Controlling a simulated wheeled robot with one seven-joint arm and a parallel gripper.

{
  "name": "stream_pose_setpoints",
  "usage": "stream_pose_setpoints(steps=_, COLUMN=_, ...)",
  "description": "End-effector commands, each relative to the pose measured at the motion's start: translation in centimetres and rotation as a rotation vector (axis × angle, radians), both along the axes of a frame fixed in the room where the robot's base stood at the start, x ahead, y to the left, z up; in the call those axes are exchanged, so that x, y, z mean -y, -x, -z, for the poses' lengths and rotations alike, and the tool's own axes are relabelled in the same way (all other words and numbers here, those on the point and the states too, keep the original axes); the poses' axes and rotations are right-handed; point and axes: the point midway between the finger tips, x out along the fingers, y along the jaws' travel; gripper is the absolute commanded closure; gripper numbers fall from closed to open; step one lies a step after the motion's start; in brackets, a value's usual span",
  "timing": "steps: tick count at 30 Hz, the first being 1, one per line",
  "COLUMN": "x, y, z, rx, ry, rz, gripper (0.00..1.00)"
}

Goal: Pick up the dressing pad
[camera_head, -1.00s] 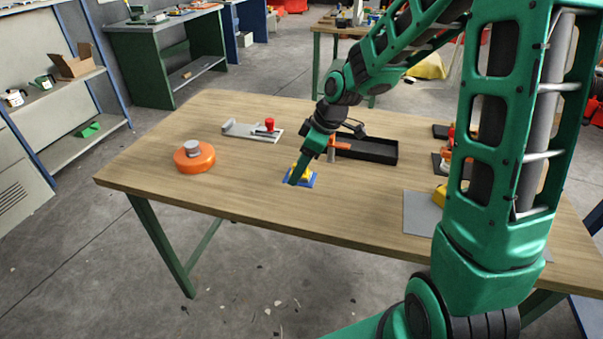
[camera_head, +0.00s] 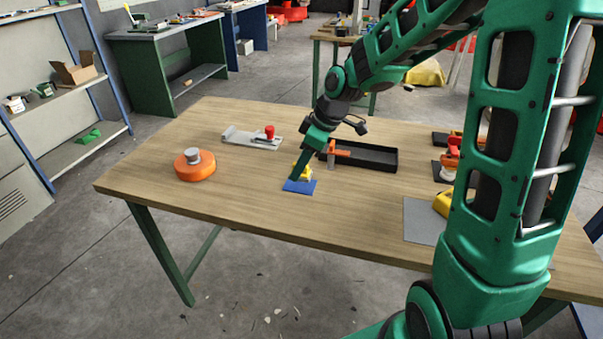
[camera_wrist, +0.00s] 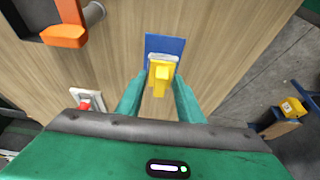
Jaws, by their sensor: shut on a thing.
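I take the dressing pad to be the yellow-handled block (camera_head: 306,173) with a pale base, at the blue mat on the front middle of the table. In the wrist view its yellow handle (camera_wrist: 160,79) sits between my fingers. My gripper (camera_head: 301,183) points down at the mat and is shut on the handle; it shows in the wrist view too (camera_wrist: 160,95). The blue mat (camera_head: 297,187) lies flat under it, and its far part shows bare in the wrist view (camera_wrist: 165,43). I cannot tell whether the pad's base touches the mat or hangs just above.
Behind my gripper lies a black tray (camera_head: 372,156) with an orange-handled tool (camera_head: 338,152). An orange disc with a grey knob (camera_head: 195,168) and a grey plate with a red knob (camera_head: 252,139) stand left. A grey mat (camera_head: 421,219) lies right.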

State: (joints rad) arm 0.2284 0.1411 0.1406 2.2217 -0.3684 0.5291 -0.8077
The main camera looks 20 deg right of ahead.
Motion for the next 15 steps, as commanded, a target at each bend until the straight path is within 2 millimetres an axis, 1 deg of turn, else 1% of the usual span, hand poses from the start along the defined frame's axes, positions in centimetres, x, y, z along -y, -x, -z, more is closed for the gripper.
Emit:
stream_pose_setpoints(steps=1, x=0.0, y=-0.1, z=-1.2, rx=0.006, ry=0.001, rz=-0.001, gripper=0.88)
stream_pose_setpoints(steps=2, x=-0.3, y=0.0, z=-1.7, rx=0.007, ry=0.001, rz=-0.004, gripper=0.88)
stream_pose_setpoints(steps=3, x=-1.4, y=0.5, z=-2.2, rx=0.006, ry=0.0, rz=-0.007, gripper=0.88)
stream_pose_setpoints(steps=9, x=-5.6, y=2.2, z=-4.8, rx=0.005, ry=0.001, rz=-0.007, gripper=0.88)
stream_pose_setpoints(steps=15, x=-8.7, y=3.5, z=-6.8, rx=0.004, ry=0.0, rz=-0.005, gripper=0.88)
